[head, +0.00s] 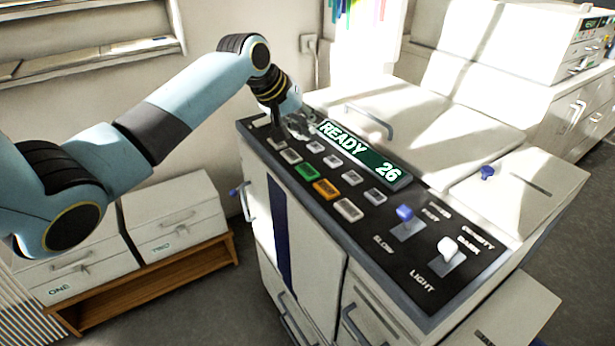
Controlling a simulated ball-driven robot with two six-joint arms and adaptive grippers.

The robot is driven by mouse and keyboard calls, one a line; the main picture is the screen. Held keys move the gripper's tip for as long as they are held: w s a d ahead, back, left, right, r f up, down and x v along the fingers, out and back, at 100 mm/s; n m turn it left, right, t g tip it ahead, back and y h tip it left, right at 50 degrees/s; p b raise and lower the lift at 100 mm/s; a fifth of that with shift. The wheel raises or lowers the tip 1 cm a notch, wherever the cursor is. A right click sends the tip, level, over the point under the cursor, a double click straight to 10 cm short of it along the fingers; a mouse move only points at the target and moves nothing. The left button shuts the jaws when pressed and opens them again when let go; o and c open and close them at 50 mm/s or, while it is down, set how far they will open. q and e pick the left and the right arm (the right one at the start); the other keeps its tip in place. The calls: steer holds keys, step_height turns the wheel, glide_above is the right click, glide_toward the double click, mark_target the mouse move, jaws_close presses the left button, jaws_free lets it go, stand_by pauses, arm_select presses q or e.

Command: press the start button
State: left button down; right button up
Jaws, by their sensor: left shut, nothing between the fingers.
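A copier-like machine has a dark slanted control panel (365,228) with a lit green display (358,152) reading "READY 26". Below the display are rows of buttons: a green button (306,172), an orange button (326,190) and several pale ones. I cannot read a start label; the green button is the likeliest start button. My left gripper (294,128) is shut and empty over the panel's far left end, left of the display and beyond the green button. It hides part of that corner. I cannot tell whether it touches the panel. My right gripper is out of view.
A blue slider (405,213) and a white slider (448,246) sit at the panel's right end. A lid with a handle (370,122) lies behind the display. Boxes marked ONE and TWO stand on a low wooden shelf (150,275) at left.

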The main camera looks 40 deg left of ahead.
arm_select(q)
steer(key=b, duration=0.5)
glide_above(306, 167)
step_height(306, 167, down, 5)
steer(key=shift+s+r, duration=0.1)
steer(key=shift+f, duration=0.9)
steer(key=shift+f, duration=0.1)
steer(key=shift+f, duration=0.25)
steer(key=shift+f, duration=0.45)
stand_by(0.9)
steer(key=shift+r+p, duration=0.15)
steer(key=shift+p, duration=0.2)
steer(key=shift+r+p, duration=0.7)
steer(key=shift+p, duration=0.25)
